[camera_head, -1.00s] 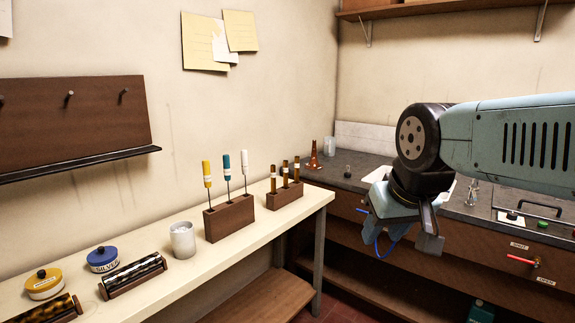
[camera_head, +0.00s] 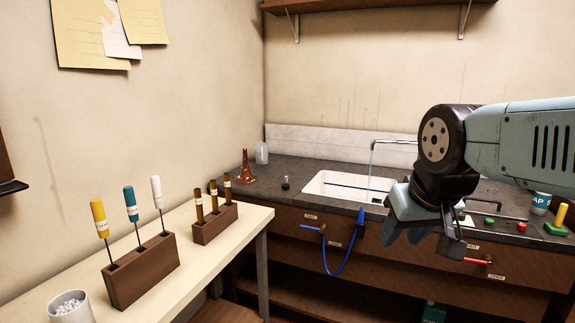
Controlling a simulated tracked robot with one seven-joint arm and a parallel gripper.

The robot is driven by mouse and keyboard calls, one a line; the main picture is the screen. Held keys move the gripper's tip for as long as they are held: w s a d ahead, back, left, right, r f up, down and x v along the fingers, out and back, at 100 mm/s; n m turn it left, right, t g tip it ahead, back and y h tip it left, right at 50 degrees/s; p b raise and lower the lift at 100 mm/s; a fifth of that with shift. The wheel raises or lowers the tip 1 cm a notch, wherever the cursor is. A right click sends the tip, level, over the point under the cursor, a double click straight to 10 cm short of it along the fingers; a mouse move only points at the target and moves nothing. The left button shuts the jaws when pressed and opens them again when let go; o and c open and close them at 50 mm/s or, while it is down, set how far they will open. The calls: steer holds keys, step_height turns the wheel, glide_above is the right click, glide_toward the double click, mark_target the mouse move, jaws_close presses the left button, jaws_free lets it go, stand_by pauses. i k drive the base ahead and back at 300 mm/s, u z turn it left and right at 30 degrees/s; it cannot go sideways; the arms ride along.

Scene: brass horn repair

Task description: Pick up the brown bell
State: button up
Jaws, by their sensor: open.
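The brown bell (camera_head: 246,170) stands upright on the dark counter at the back, near the wall corner and left of the sink. It has a wide base and a narrow top. My gripper (camera_head: 420,238) is at the right, in front of the sink counter, with its fingers pointing down. It is open and well apart from the bell, to its right and nearer to me. Nothing shows between its fingers.
A white sink (camera_head: 318,188) with a tap lies right of the bell. A pale jar (camera_head: 262,153) stands beside the bell. A cream bench (camera_head: 185,263) at the left carries a wooden tool block (camera_head: 145,268), a vial rack (camera_head: 215,224) and a white cup (camera_head: 70,308). A shelf (camera_head: 375,5) hangs above.

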mark_target(247, 177)
steer(key=z, duration=0.4)
steer(key=i, duration=1.1)
steer(key=u, duration=0.4)
steer(key=i, duration=0.95)
steer(key=u, duration=0.75)
steer(key=k, duration=0.85)
steer(key=u, duration=0.15)
steer(key=i, duration=0.9)
steer(key=z, duration=0.05)
